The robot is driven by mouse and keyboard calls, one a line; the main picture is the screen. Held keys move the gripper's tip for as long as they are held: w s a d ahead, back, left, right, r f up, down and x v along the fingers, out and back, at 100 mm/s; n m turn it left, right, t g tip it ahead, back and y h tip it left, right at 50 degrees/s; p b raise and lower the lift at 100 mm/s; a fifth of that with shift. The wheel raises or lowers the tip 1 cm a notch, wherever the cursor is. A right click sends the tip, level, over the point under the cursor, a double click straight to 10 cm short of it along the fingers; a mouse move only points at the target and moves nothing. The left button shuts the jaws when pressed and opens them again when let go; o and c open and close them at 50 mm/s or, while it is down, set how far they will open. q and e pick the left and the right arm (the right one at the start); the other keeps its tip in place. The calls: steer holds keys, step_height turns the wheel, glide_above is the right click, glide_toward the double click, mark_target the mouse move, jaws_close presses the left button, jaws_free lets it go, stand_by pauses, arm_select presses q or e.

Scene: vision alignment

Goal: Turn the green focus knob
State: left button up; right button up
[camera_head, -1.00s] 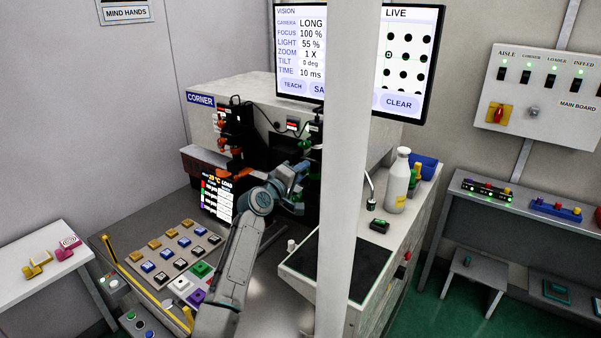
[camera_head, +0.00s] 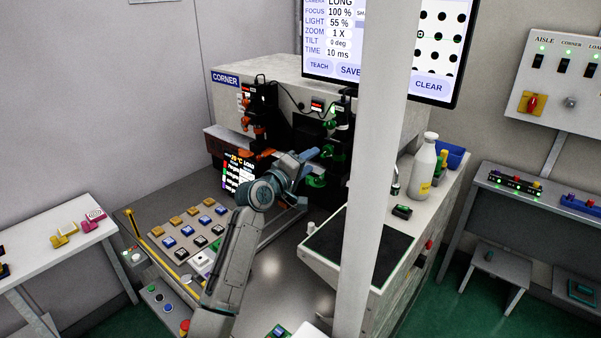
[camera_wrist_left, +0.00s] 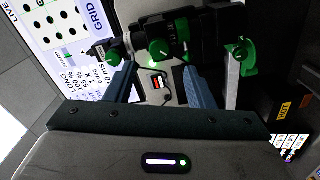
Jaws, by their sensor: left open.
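A black camera unit with several green parts (camera_head: 342,117) hangs on the front of the grey machine, right of an orange-marked unit. In the left wrist view, green knobs show at the left (camera_wrist_left: 110,54), the middle (camera_wrist_left: 162,53) and the right (camera_wrist_left: 240,54). I cannot tell which one is the focus knob. My left gripper (camera_head: 308,158) is open, just in front of the green-marked unit. In the left wrist view its two blue-grey fingers (camera_wrist_left: 160,76) stand apart below the middle knob, with nothing seen gripped. Contact cannot be told. My right gripper is not in view.
A screen (camera_head: 385,50) stands above the machine (camera_head: 290,75). A white bottle (camera_head: 424,168) stands on the right counter. A pale vertical post (camera_head: 375,170) crosses the head view and hides part of the machine.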

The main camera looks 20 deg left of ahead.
arm_select(q)
steer(key=v, duration=0.3)
steer(key=shift+s+a+b, duration=0.1)
steer(key=shift+s+b, duration=0.1)
steer(key=shift+b, duration=0.15)
